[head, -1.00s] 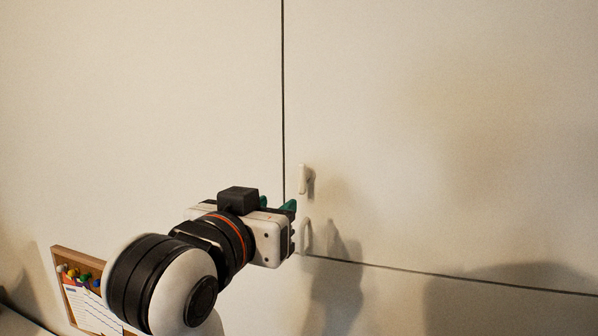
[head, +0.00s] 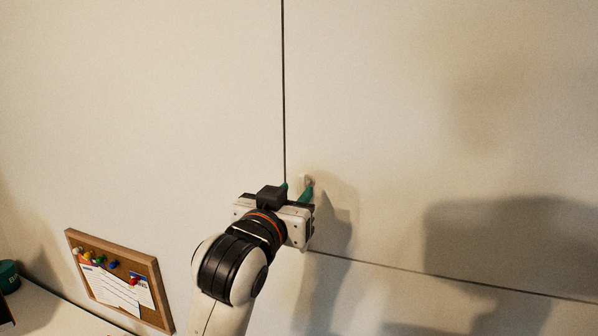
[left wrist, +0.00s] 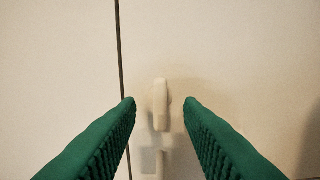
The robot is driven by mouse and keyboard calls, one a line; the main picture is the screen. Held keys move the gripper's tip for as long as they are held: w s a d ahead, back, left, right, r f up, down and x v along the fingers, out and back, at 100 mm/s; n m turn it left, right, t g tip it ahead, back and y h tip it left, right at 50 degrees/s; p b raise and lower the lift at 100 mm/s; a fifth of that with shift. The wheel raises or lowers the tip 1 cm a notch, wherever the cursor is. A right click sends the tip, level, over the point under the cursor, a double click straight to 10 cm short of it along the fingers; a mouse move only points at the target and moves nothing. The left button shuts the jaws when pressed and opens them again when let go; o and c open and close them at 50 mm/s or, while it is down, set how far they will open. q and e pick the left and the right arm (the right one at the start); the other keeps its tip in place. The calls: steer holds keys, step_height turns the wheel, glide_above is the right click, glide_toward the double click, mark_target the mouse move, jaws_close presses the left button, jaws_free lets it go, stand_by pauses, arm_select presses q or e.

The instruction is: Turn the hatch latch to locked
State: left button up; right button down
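The hatch is a pale panel (head: 430,130) bounded by a dark vertical seam and a dark lower seam. The latch (head: 307,179) is a small white handle near the hatch's lower left corner, partly hidden by my gripper in the head view. In the left wrist view the latch (left wrist: 160,104) hangs upright, long side vertical. My left gripper (head: 296,189) is open at the latch. Its green fingers (left wrist: 160,101) stand on either side of the latch with a gap on both sides. My right gripper is not in view.
A second pale fitting (left wrist: 152,160) lies just below the latch in the left wrist view. A cork board (head: 120,279) with papers and coloured pins is at lower left. A dark green object (head: 9,276) sits at the left edge. The panel around the latch is clear.

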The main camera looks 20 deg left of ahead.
mark_target(301, 187)
arm_select(q)
steer(key=shift+w+p, duration=0.45)
steer(key=shift+w, duration=1.15)
jaws_close()
